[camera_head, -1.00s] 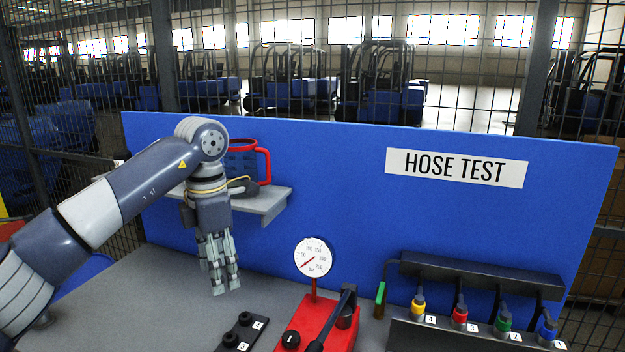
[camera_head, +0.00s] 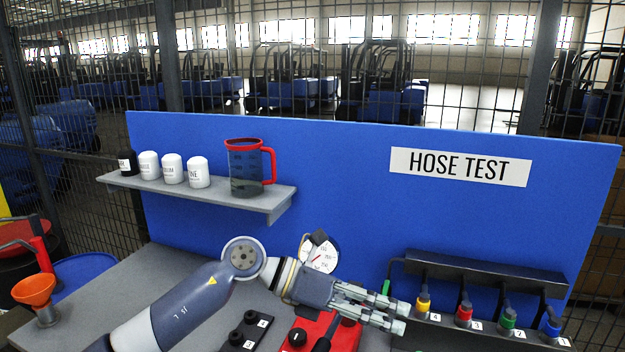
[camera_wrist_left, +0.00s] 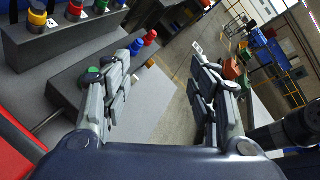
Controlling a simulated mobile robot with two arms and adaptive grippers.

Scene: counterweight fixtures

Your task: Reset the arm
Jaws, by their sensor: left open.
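My left arm comes in low from the left in the head view. Its gripper (camera_head: 384,308) points right, in front of the gauge and the red pump unit, left of the hose connectors. In the left wrist view the gripper (camera_wrist_left: 165,95) has its fingers spread wide with nothing between them. The grey bench top and the floor beyond its edge show past the fingers. The gauge (camera_head: 317,256) is partly covered by my wrist. The red unit (camera_head: 340,330) is partly hidden below my gripper. My right gripper does not show.
A shelf (camera_head: 270,204) on the blue HOSE TEST panel (camera_head: 345,170) holds a red-rimmed jug (camera_head: 246,170) and several bottles. Coloured connectors stand at the right, with the yellow one (camera_head: 423,304) near my fingertips. An orange funnel (camera_head: 35,290) is at the left.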

